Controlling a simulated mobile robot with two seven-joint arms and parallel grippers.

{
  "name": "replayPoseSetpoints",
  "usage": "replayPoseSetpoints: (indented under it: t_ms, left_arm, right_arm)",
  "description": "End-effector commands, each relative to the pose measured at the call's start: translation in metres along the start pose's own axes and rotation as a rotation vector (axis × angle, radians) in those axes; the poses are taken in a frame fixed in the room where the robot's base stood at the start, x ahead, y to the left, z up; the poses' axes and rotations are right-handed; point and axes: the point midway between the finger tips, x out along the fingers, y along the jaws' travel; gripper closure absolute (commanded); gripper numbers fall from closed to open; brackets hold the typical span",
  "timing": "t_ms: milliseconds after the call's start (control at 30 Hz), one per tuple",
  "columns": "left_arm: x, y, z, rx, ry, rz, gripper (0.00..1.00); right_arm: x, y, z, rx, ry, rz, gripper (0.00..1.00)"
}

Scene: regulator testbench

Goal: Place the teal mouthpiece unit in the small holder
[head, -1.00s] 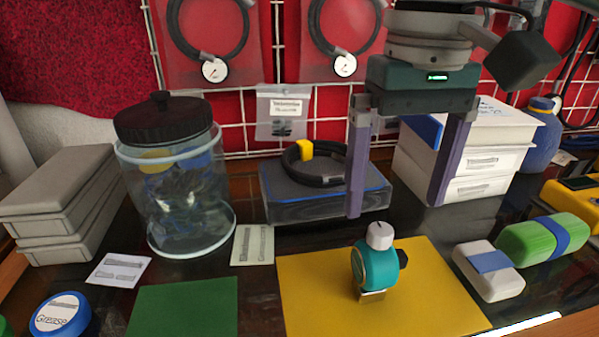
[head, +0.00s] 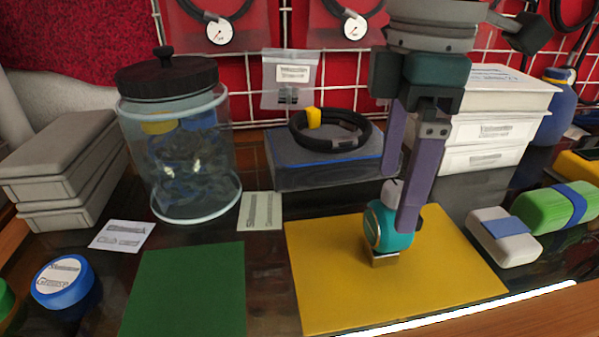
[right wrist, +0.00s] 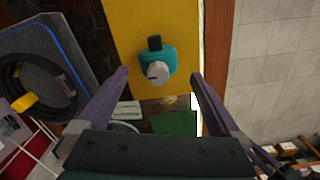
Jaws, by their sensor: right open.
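The teal mouthpiece unit (head: 389,229) stands upright on the yellow mat (head: 329,290), with a grey-white knob on top and a dark port at its side. A small metal holder (head: 386,260) shows under it; I cannot tell how firmly the unit sits there. My right gripper (head: 399,203) is open, its purple fingers pointing down around the unit's top, and one finger hides part of it. In the right wrist view the unit (right wrist: 157,64) lies ahead of and between the open fingertips (right wrist: 159,75), touching neither. My left gripper is not in view.
A glass jar (head: 183,165) and grey cases (head: 62,160) stand at the left. A clear-sided box (head: 300,175) with a coiled black hose is behind the mat. A green mat (head: 187,290) lies left, green and white cases (head: 555,207) right. The table's front edge is close.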

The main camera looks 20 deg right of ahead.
Motion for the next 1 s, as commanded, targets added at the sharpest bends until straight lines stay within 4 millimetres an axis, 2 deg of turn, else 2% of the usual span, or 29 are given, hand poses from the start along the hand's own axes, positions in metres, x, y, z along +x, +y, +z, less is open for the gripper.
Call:
replayPoseSetpoints:
  t_ms: [167, 400, 700, 767, 1000]
  left_arm:
    - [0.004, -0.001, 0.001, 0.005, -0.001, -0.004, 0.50]
    - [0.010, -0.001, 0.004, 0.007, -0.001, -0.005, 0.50]
    - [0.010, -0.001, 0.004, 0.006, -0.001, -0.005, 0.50]
    - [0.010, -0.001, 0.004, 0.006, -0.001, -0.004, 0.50]
    - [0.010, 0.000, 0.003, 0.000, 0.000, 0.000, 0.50]
  right_arm:
    - [0.018, 0.001, 0.001, 0.003, -0.002, -0.001, 0.00]
    - [0.054, 0.002, 0.003, 0.002, -0.002, -0.001, 0.00]
    - [0.060, 0.002, 0.003, 0.002, 0.000, 0.002, 0.00]
    - [0.060, 0.002, 0.003, 0.002, 0.000, 0.002, 0.05]
    - [0.060, 0.002, 0.003, 0.002, 0.000, 0.001, 0.31]
